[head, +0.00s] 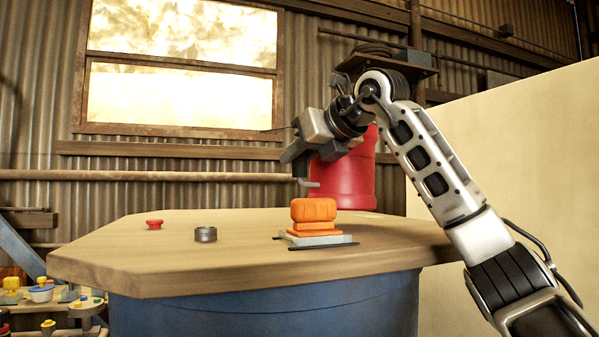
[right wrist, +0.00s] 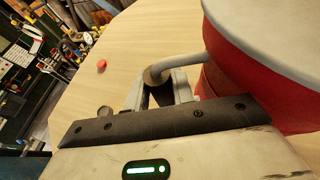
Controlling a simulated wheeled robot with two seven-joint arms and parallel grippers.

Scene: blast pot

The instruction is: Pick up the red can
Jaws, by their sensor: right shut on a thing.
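The red can (head: 345,180) is upright at the back right of the wooden tabletop, behind the orange object. Its red side and pale grey top (right wrist: 270,35) fill the right of the right wrist view. A grey bent handle (right wrist: 183,60) sticks out of the can. My right gripper (head: 303,172) reaches the can's left side from above. In the right wrist view its fingers (right wrist: 160,88) are shut around the handle's end. I cannot tell whether the can's base touches the table. My left gripper is not in view.
The wooden tabletop (head: 150,265) holds an orange object (head: 314,210) on a grey plate, a dark metal ring (head: 205,234) and a small red knob (head: 154,224). A cluttered bench (head: 60,300) stands at lower left. A pale panel (head: 520,150) rises at the right. The table's front left is clear.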

